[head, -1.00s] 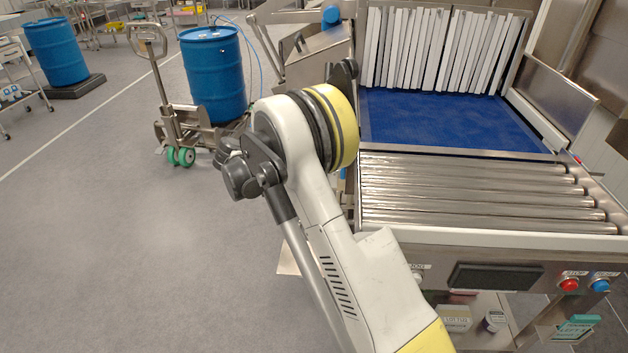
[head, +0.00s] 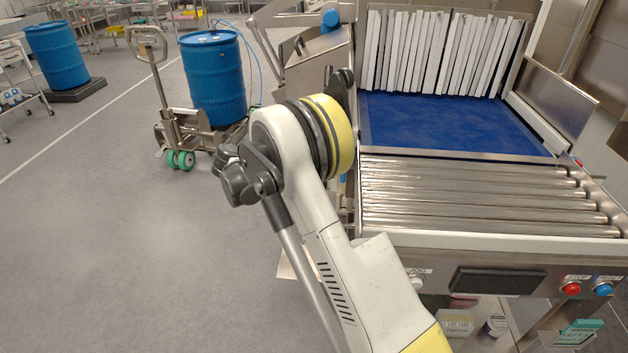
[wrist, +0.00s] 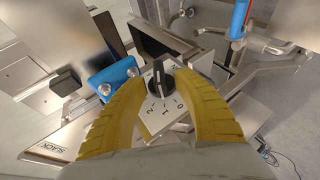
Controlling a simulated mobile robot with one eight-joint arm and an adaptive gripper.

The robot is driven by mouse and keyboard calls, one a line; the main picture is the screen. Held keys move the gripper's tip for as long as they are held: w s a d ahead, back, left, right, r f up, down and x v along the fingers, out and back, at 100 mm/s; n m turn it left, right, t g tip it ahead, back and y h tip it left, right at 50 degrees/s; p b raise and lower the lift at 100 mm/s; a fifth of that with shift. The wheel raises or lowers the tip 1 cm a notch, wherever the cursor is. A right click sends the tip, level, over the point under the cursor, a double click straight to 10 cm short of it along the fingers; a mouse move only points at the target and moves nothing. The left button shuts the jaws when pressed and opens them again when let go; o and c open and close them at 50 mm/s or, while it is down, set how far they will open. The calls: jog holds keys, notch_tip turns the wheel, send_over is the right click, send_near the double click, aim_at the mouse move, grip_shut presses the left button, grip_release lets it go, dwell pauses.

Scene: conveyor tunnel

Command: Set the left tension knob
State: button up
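A black knob (wrist: 157,76) on a white dial plate (wrist: 162,111) marked 2, 1 and 0 is in the middle of the wrist view. My gripper (wrist: 159,80) has its two yellow fingers apart, one on each side of the knob. A gap shows between the knob and each fingertip, so the gripper looks open. I cannot tell how far the fingertips are from the plate in depth. In the head view my arm's links hide the gripper and the knob.
A blue part (wrist: 113,76) sits just left of the knob, and a blue cylinder (wrist: 239,20) stands upper right. A SLACK label (wrist: 46,148) is lower left. In the head view, the roller conveyor (head: 470,190) and strip curtain (head: 445,50) are right; a drum (head: 213,78) on a pallet truck stands left.

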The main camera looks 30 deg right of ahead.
jog(key=shift+a, duration=0.1)
jog(key=v, duration=1.1)
jog(key=shift+a+r, duration=0.2)
jog(key=shift+a, duration=0.1)
